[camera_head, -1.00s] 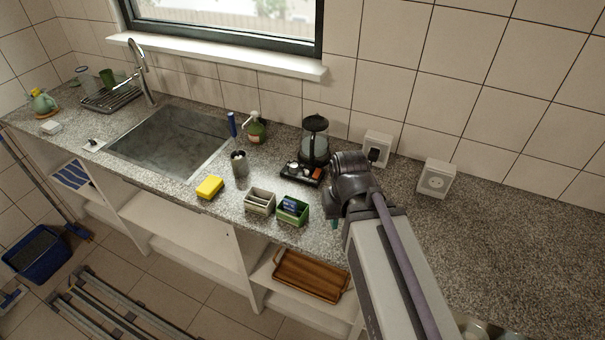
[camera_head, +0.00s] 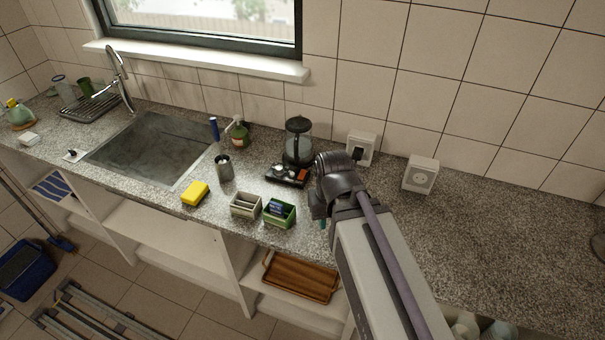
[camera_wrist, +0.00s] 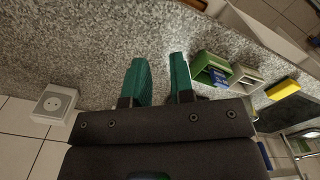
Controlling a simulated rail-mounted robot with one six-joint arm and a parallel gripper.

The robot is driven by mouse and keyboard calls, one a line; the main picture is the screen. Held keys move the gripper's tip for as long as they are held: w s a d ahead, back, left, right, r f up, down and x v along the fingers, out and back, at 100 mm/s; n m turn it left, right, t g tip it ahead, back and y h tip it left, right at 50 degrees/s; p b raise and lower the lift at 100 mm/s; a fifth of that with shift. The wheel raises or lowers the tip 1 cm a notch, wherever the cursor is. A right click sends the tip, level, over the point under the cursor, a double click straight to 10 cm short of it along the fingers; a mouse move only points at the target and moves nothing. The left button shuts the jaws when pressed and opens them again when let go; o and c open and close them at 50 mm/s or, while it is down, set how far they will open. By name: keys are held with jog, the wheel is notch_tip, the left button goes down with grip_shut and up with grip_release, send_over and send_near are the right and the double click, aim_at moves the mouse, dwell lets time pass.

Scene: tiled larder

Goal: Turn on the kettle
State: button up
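The kettle (camera_head: 298,145), glass with a black lid and handle, stands upright on the counter near the wall. At its front is a black base panel (camera_head: 284,178) with pale knobs and a red-orange part (camera_head: 302,174). My gripper (camera_head: 321,222) is to the right and in front of the kettle, apart from it, above the counter near its front edge. In the wrist view its two teal fingers (camera_wrist: 159,78) are apart with only granite counter between them, so it is open and empty. The kettle cannot be made out in the wrist view.
A green box (camera_head: 280,222) and a beige box (camera_head: 245,212) stand close left of my gripper. A yellow sponge (camera_head: 194,193), a metal cup (camera_head: 224,168) and a sink (camera_head: 150,150) lie further left. Wall sockets (camera_head: 421,174) are behind.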

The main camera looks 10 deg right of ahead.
jog(key=w, duration=0.2)
jog(key=w+d, duration=0.1)
jog(key=w, duration=0.2)
jog(key=shift+w+d, duration=0.3)
jog(key=shift+w, duration=0.1)
jog(key=shift+c, duration=1.4)
jog(key=w+n, duration=0.1)
jog(key=w, duration=0.3)
jog(key=w+d, duration=0.1)
jog(key=w, duration=0.4)
jog(key=w+d+n+y, duration=0.1)
jog(key=w, duration=0.3)
jog(key=shift+w+f+n+t, duration=0.15)
jog(key=shift+w+n+t, duration=0.15)
jog(key=shift+t, duration=0.1)
grip_shut()
jog(key=w+n+t+y, duration=0.1)
jog(key=w+n, duration=0.7)
jog(key=w, duration=0.3)
jog(key=shift+w+d+r+n+t, duration=0.25)
jog(key=shift+w+r+n+t, duration=0.05)
jog(key=shift+w+n, duration=0.1)
